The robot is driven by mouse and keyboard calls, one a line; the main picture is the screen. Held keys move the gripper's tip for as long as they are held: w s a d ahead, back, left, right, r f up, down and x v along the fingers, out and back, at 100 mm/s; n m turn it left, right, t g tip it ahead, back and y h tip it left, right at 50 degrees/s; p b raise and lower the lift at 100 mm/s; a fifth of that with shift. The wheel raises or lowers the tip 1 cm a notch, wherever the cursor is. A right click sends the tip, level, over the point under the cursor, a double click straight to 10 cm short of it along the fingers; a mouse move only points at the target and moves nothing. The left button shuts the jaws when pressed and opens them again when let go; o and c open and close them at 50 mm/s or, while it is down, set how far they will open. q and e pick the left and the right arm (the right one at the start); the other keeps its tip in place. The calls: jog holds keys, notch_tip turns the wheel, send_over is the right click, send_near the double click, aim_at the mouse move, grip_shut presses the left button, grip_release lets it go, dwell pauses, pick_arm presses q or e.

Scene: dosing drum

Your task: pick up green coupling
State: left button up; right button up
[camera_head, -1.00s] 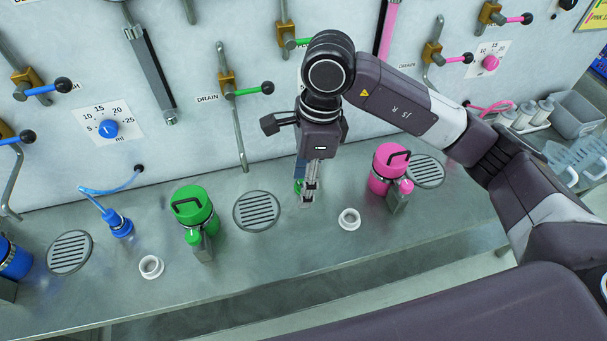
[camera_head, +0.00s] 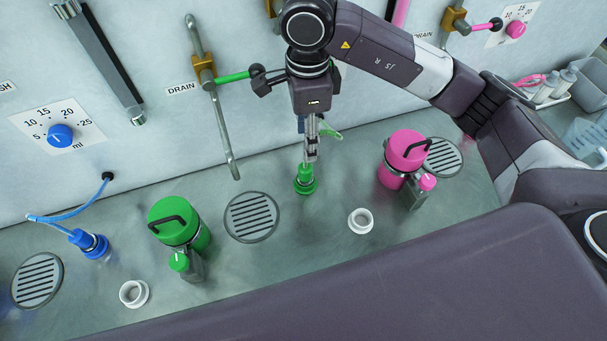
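The green coupling (camera_head: 305,184) stands upright on the steel counter, between a round drain grate and a white ring. A green hose shows behind my gripper, close to the coupling. My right gripper (camera_head: 312,154) points down, with its fingertips at the top of the coupling in the picture. I see the fingers nearly edge-on, so I cannot tell whether they are open, or whether they touch the coupling. My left gripper is not in view.
A green-lidded canister (camera_head: 178,222) stands to the left and a pink-lidded canister (camera_head: 404,158) to the right. White rings (camera_head: 361,220) sit on the counter. A drain pipe (camera_head: 222,130) hangs from the wall. A blue coupling (camera_head: 90,245) is at far left.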

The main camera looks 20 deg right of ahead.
aim_at(306, 167)
notch_tip(306, 167, down, 4)
jog(key=b, duration=0.2)
jog(key=shift+w+r+b, duration=0.15)
jog(key=shift+b, duration=0.2)
jog(key=shift+f, duration=0.25)
notch_tip(306, 167, down, 2)
jog(key=shift+p, duration=0.3)
notch_tip(306, 167, down, 5)
jog(key=p, duration=0.2)
jog(key=shift+p, duration=0.3)
jog(key=shift+f, duration=0.3)
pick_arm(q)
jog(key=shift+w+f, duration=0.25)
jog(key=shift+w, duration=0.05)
pick_arm(e)
grip_shut()
notch_tip(306, 167, up, 9)
jog(key=b, duration=0.3)
jog(key=shift+a, duration=0.1)
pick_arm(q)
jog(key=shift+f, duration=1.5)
pick_arm(e)
jog(key=shift+r, duration=0.55)
